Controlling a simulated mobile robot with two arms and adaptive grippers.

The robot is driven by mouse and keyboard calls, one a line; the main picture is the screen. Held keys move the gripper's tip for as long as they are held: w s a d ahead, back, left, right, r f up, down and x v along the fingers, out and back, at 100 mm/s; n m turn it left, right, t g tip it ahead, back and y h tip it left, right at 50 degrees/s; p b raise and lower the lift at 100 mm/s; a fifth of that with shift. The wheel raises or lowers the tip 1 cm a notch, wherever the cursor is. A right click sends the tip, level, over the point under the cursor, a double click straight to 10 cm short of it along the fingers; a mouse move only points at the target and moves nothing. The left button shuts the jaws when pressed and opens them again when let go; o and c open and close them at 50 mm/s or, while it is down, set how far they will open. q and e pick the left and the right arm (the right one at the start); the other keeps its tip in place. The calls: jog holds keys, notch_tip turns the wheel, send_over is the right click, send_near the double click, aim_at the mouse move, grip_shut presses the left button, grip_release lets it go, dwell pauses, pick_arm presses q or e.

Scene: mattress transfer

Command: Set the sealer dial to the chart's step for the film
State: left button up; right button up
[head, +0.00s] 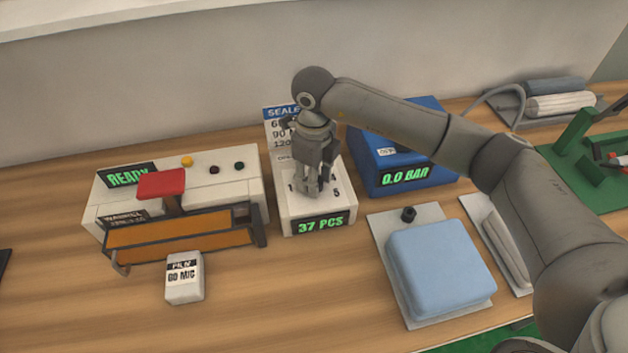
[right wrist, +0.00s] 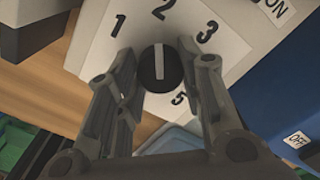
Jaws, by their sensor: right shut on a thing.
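The sealer's dial is a black knob (right wrist: 158,68) with a white line that points up toward the 2 in the right wrist view. Digits 1, 2, 3 and 5 show around it; the 4 is hidden. The knob sits on a white box (head: 292,217) with a green "37 PCS" display. My right gripper (head: 310,190) has its fingers shut on the dial's sides, coming from above. The blue-headed sealer chart (head: 275,125) stands behind, partly covered by the gripper; rows starting 60 and 90 show. A small film box (head: 184,280) reads "60 MIC".
A white sealer machine (head: 225,177) with a "READY" display, red pad and orange bar stands left. A blue box (head: 395,150) showing "0.0 BAR" is close on the right. A light blue mattress (head: 438,268) lies in front of it.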

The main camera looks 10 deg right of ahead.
jog(key=shift+m, duration=0.6)
jog(key=o, duration=1)
jog(key=shift+o, duration=0.2)
notch_tip(320, 180, up, 12)
dwell(0.3)
